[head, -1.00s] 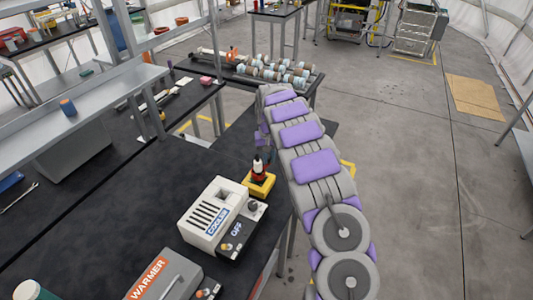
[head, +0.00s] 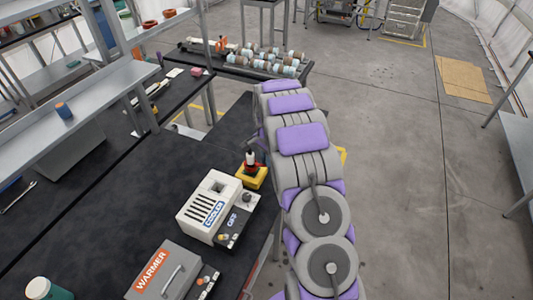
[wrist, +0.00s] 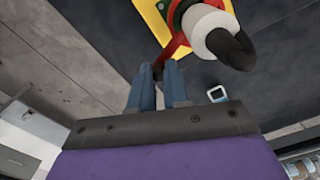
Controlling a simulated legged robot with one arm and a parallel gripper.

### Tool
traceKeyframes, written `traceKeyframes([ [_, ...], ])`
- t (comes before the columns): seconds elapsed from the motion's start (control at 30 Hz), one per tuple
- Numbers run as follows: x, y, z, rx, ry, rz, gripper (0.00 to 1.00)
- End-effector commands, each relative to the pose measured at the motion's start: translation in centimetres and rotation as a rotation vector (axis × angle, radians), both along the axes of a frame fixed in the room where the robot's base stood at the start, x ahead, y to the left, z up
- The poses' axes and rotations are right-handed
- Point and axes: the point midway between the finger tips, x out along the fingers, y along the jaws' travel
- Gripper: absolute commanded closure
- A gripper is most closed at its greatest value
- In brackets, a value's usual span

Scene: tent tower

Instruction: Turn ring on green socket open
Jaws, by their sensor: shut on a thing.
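The yellow socket base (head: 262,180) stands on the black table beside the cooler, with a white, red and dark-tipped piece (head: 250,158) upright in it. In the wrist view the yellow base (wrist: 151,22) shows at the top, with a little green (wrist: 177,12) and a red ring with a handle (wrist: 174,45). The white piece with a black tip (wrist: 214,34) sticks out of the ring. My gripper (wrist: 160,72) is shut on the red ring handle, its blue fingers either side of it. In the head view my arm hides the gripper.
A white cooler box (head: 207,203) stands close to the socket, and a grey warmer box (head: 165,268) is nearer. A green cup (head: 48,289) is at bottom left. A metal shelf (head: 85,105) stands at left. Open floor (head: 410,190) lies at right.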

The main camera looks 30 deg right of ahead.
Motion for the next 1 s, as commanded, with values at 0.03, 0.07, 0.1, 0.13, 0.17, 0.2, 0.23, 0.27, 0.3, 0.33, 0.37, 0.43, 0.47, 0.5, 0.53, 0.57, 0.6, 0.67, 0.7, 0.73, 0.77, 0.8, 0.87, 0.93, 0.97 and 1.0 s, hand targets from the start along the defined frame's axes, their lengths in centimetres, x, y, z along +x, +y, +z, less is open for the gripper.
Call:
traceKeyframes([
  [0.03,-0.3,0.2,0.1,0.001,0.003,-0.041,1.0],
  [0.07,-0.5,0.3,0.1,0.002,0.005,-0.067,1.0],
  [0.1,-0.7,0.5,0.1,0.002,0.006,-0.101,1.0],
  [0.13,-0.8,0.5,0.1,0.002,0.006,-0.125,1.0],
  [0.17,-0.9,0.6,0.1,0.002,0.006,-0.148,1.0],
  [0.2,-1.0,0.7,0.1,0.002,0.005,-0.178,1.0],
  [0.23,-1.1,0.8,0.1,0.001,0.004,-0.199,1.0],
  [0.27,-1.1,0.9,0.1,0.001,0.003,-0.22,1.0],
  [0.3,-1.2,1.0,0.1,0.001,0.001,-0.245,1.0],
  [0.33,-1.3,1.0,0.1,0.0,0.0,-0.263,1.0],
  [0.37,-1.3,1.1,0.1,0.0,0.0,-0.28,1.0],
  [0.43,-1.4,1.3,0.1,0.0,-0.001,-0.315,1.0],
  [0.47,-1.5,1.3,0.1,0.0,-0.001,-0.327,1.0],
  [0.5,-1.6,1.4,0.1,0.0,-0.001,-0.343,1.0],
  [0.53,-1.6,1.5,0.1,0.0,-0.001,-0.353,1.0],
  [0.57,-1.7,1.5,0.1,0.0,0.0,-0.363,1.0],
  [0.6,-1.7,1.6,0.1,0.0,0.0,-0.374,1.0],
  [0.67,-1.8,1.6,0.1,0.001,0.0,-0.387,1.0],
  [0.7,-1.8,1.7,0.1,0.001,0.0,-0.394,1.0],
  [0.73,-1.8,1.7,0.1,0.001,0.0,-0.399,1.0],
  [0.77,-1.8,1.7,0.1,0.001,0.0,-0.402,1.0],
  [0.8,-1.8,1.8,0.1,0.001,0.0,-0.405,1.0],
  [0.87,-1.8,1.8,0.1,0.001,0.0,-0.408,1.0],
  [0.93,-1.8,1.8,0.0,0.001,0.0,-0.409,1.0],
  [0.97,-1.8,1.8,0.0,0.001,0.0,-0.41,1.0],
  [1.0,-1.8,1.8,0.1,0.001,0.0,-0.409,1.0],
])
